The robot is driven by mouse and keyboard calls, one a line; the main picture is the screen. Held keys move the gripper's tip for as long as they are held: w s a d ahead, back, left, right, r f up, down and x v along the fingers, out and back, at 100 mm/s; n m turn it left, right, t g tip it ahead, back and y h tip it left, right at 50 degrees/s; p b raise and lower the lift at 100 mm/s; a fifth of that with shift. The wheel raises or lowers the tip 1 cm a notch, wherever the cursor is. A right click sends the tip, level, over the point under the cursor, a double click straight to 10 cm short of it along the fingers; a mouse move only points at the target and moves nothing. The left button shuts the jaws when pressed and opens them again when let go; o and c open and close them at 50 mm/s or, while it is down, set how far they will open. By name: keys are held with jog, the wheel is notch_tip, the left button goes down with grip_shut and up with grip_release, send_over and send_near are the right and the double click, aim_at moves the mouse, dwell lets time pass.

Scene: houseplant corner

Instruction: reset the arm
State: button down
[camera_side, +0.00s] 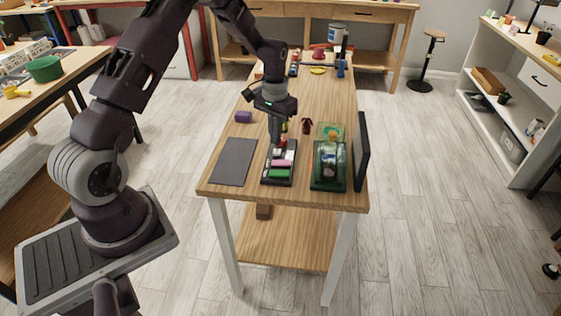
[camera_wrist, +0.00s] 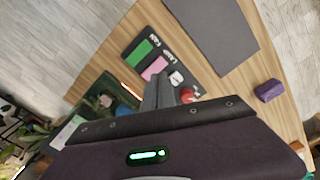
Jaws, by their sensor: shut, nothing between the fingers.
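My gripper (camera_side: 275,141) is shut and empty. It points down just above the back part of a dark button panel (camera_side: 266,179) on the wooden table (camera_side: 318,92). Whether the fingertips touch the panel I cannot tell. In the wrist view the closed fingers (camera_wrist: 160,92) end beside a white piece (camera_wrist: 176,78) on the panel. The panel also carries a green block (camera_wrist: 139,54) and a pink block (camera_wrist: 155,69), with lettering that seems to read FAN and LAMP.
Left of the panel lies a flat dark grey mat (camera_side: 233,162), with a purple block (camera_side: 243,117) behind it. To the right stand a green-based device (camera_side: 329,178) and an upright dark board (camera_side: 361,150). Several small items sit at the table's far end; its middle is mostly clear.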

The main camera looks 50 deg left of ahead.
jog(key=s+d+r+m+t, duration=0.1)
jog(key=s+d+r, duration=0.25)
jog(key=r, duration=0.35)
jog(key=s+d+r+t, duration=0.1)
jog(key=s+d+r, duration=0.25)
jog(key=r, duration=0.35)
jog(key=s+d+r+m+t, duration=0.1)
jog(key=s+d+r, duration=0.25)
jog(key=r, duration=0.35)
jog(key=s+d+r+t, duration=0.1)
jog(key=s+d+r, duration=0.1)
jog(key=s, duration=0.6)
jog(key=s+d+r+m+t, duration=0.1)
jog(key=s+d, duration=0.3)
jog(key=s, duration=0.5)
jog(key=shift+s+d+r+t, duration=0.25)
jog(key=shift+d+r+t, duration=0.05)
jog(key=shift+r, duration=0.1)
